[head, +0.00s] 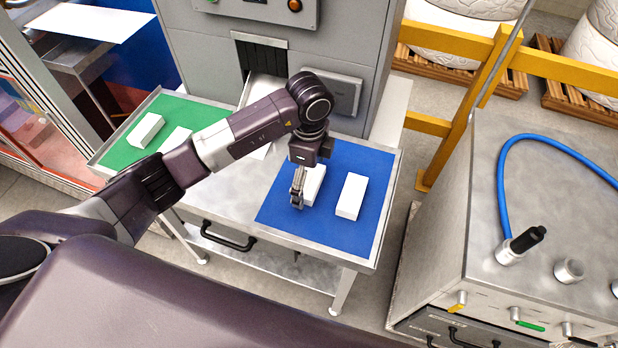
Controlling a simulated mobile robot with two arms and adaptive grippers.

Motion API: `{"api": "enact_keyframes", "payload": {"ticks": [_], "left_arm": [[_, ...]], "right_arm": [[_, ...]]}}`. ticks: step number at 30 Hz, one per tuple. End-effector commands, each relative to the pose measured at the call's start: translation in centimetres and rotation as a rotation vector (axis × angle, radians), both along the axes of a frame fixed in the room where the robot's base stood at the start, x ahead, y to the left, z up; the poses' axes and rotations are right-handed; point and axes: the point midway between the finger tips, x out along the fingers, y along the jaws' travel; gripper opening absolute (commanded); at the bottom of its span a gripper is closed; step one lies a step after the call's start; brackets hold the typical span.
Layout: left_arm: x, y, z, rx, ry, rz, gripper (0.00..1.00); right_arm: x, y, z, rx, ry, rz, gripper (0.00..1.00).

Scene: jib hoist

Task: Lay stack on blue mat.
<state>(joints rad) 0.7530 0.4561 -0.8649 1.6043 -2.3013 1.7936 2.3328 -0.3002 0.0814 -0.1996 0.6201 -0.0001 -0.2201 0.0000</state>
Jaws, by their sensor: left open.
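The blue mat (332,236) covers the right part of a metal table. One white block-like stack (351,196) lies on the right half of the mat. A second white stack (316,184) is on the mat further left, partly hidden by my left gripper (297,196). My left gripper points down over the mat, open, right beside that second stack; whether it touches it I cannot tell. Two more white stacks, one at the left (145,131) and one closer to my arm (176,141), are on the green mat (118,152). My right gripper is out of view.
A grey machine (350,40) with a dark slot stands behind the table. A yellow rail (430,123) and a metal cabinet (480,190) with a blue hose stand to the right. Bare metal (225,195) lies between the mats, partly under my left arm.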

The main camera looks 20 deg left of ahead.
Motion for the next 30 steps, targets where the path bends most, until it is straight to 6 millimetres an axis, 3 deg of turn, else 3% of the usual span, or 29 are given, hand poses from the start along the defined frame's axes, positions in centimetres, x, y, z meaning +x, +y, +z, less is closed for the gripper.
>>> {"api": "enact_keyframes", "payload": {"ticks": [8, 17, 21, 30], "left_arm": [[0.2, 0.0, 1.1, -0.001, -0.005, 0.000, 0.96], [0.2, -0.1, 7.4, -0.001, -0.007, -0.002, 0.96], [0.1, 0.1, 10.2, 0.003, -0.006, 0.000, 0.96], [0.0, 0.0, 12.3, 0.001, -0.001, 0.001, 0.96]], "right_arm": [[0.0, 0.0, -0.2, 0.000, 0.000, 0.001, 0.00], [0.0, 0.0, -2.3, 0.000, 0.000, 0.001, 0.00], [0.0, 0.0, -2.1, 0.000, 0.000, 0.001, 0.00], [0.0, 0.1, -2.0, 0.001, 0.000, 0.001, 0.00]]}}
